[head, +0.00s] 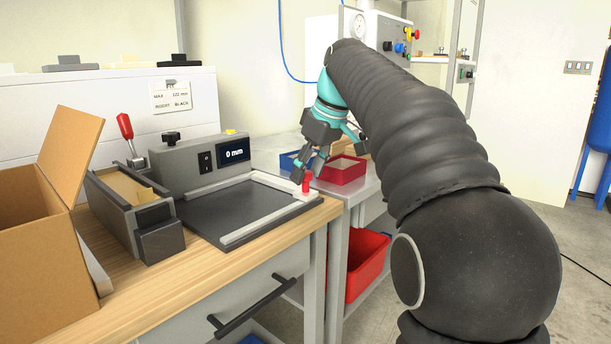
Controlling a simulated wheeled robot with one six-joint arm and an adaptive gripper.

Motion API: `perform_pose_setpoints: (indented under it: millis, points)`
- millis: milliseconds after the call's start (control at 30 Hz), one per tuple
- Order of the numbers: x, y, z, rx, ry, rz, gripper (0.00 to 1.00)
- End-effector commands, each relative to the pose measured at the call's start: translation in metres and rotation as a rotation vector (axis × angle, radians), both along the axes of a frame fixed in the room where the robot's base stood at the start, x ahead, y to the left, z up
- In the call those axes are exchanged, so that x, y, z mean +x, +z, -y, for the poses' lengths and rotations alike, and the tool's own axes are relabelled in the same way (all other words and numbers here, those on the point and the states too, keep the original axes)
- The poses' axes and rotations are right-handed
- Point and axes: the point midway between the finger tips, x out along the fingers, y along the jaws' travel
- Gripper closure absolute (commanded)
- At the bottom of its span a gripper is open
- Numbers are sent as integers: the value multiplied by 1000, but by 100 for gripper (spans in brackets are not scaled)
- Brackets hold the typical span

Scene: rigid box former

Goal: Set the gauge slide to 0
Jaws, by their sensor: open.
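The gauge is a dark flat bed (240,212) with light rails along its edges, on the wooden bench. Its display (234,154) on the grey housing (190,165) reads "0 mm". A red knob (306,184) stands on the light slide (300,193) at the right end of the bed. My gripper (304,177) is right at the red knob, pointing down, with its fingers open. I cannot tell whether the fingers touch the knob.
A grey fixture (135,215) with a red-handled lever (125,126) stands left of the bed. An open cardboard box (40,230) is at the far left. Red (343,170) and blue (290,162) bins sit behind my gripper.

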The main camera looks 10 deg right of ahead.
Motion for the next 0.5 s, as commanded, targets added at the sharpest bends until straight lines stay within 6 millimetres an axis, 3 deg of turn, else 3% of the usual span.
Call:
perform_pose_setpoints:
  millis: [200, 500]
  points:
    - [4, -14, -4, -1, 1, -1, 47]
    - [5, -16, -4, 0, 0, 0, 47]
